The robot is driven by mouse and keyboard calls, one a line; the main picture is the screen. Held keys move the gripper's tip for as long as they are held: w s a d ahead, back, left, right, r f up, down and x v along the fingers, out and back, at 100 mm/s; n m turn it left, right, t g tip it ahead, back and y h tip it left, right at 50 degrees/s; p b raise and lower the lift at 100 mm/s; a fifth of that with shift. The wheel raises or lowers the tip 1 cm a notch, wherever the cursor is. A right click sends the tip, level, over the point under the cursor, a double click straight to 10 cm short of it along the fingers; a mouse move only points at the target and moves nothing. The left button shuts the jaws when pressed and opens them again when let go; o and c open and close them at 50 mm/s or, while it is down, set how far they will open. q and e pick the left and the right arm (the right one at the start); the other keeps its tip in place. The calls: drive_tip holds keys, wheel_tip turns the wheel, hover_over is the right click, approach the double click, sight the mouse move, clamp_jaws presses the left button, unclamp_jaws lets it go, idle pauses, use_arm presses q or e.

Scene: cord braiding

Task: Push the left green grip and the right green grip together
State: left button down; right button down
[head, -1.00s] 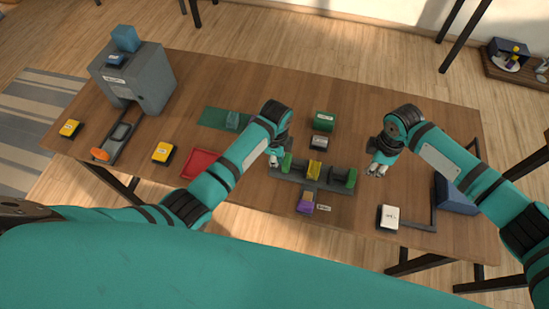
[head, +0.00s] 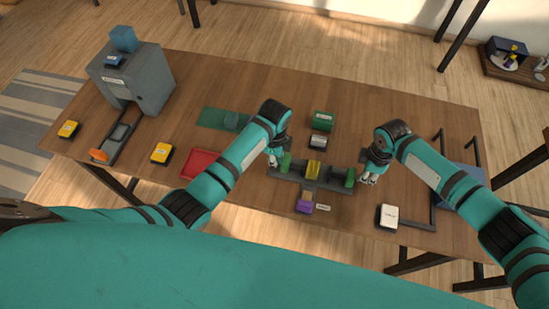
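The left green grip (head: 286,161) stands at the left end of a dark grey rail fixture (head: 318,188). The right green grip (head: 350,177) stands at its right end. A yellow block (head: 313,169) sits between them, with a gap on each side. My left gripper (head: 274,159) is just left of the left green grip, fingers pointing down. My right gripper (head: 370,178) is just right of the right green grip, fingers pointing down. Both grippers are small in view; whether either touches its grip or is open cannot be made out.
A purple block (head: 304,206) is in front of the fixture. A green box (head: 322,121) and a grey block (head: 318,141) stand behind it. A red tray (head: 201,164) lies to the left, a white-topped box (head: 388,217) to the front right. A grey machine (head: 140,80) stands far left.

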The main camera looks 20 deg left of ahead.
sight(352, 172)
use_arm(q)
drive_tip(key=shift+d, duration=0.1)
use_arm(e)
drive_tip(key=shift+a, duration=2.05)
use_arm(q)
drive_tip(key=shift+d+r, duration=0.1)
drive_tip(key=shift+d, duration=0.2)
use_arm(e)
drive_tip(key=shift+s+a, duration=0.15)
drive_tip(key=shift+a, duration=0.4)
drive_tip(key=shift+d, duration=0.1)
use_arm(q)
drive_tip(key=shift+a, duration=0.2)
use_arm(e)
drive_tip(key=shift+d+r, duration=0.1)
drive_tip(key=shift+d, duration=0.25)
use_arm(q)
drive_tip(key=shift+a, duration=0.1)
use_arm(e)
drive_tip(key=shift+d+r, duration=0.2)
drive_tip(key=shift+r, duration=1.55)
drive_tip(key=shift+d+r, duration=0.2)
drive_tip(key=shift+r, duration=1.5)
